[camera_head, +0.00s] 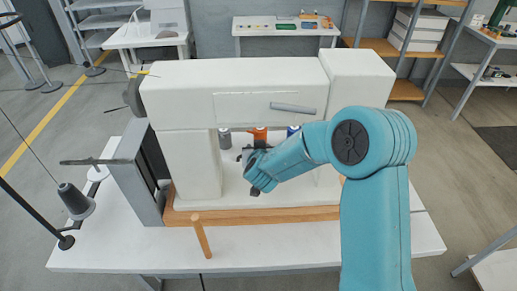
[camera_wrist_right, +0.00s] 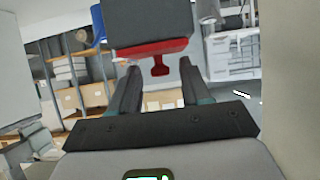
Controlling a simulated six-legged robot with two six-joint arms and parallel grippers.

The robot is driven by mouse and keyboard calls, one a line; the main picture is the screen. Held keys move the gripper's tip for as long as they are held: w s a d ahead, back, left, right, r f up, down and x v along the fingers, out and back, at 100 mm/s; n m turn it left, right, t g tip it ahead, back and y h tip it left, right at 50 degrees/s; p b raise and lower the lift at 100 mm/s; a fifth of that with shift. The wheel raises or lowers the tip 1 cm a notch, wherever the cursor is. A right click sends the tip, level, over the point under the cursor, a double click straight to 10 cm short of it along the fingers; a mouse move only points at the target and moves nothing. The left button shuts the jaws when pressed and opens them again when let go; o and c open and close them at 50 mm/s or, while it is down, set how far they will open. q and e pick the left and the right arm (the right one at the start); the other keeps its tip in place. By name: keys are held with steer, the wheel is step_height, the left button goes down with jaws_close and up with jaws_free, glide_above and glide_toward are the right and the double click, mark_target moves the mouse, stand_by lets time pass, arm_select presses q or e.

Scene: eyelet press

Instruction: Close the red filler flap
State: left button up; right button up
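The red filler flap (camera_wrist_right: 150,49) shows in the right wrist view as a red strip along the lower edge of a dark box (camera_wrist_right: 150,22). A small red tab (camera_wrist_right: 160,68) hangs down from it. My right gripper (camera_wrist_right: 159,68) is open, with one finger on either side of the tab in the picture. I see no finger touching the tab, and cannot tell its depth relative to the fingertips. In the head view my right gripper is in the opening of the white press (camera_head: 240,80), where I cannot make out the flap. My left gripper is not in view.
Grey, orange (camera_head: 258,136) and blue (camera_head: 292,130) items stand behind my right gripper inside the press opening. A wooden peg (camera_head: 201,236) sticks up at the front of the wooden base (camera_head: 280,214). A dark cone (camera_head: 75,201) stands at left. The white table's front strip is mostly clear.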

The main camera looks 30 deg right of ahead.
steer(key=v, duration=1.6)
steer(key=shift+s+a+r, duration=0.1)
steer(key=shift+s, duration=0.1)
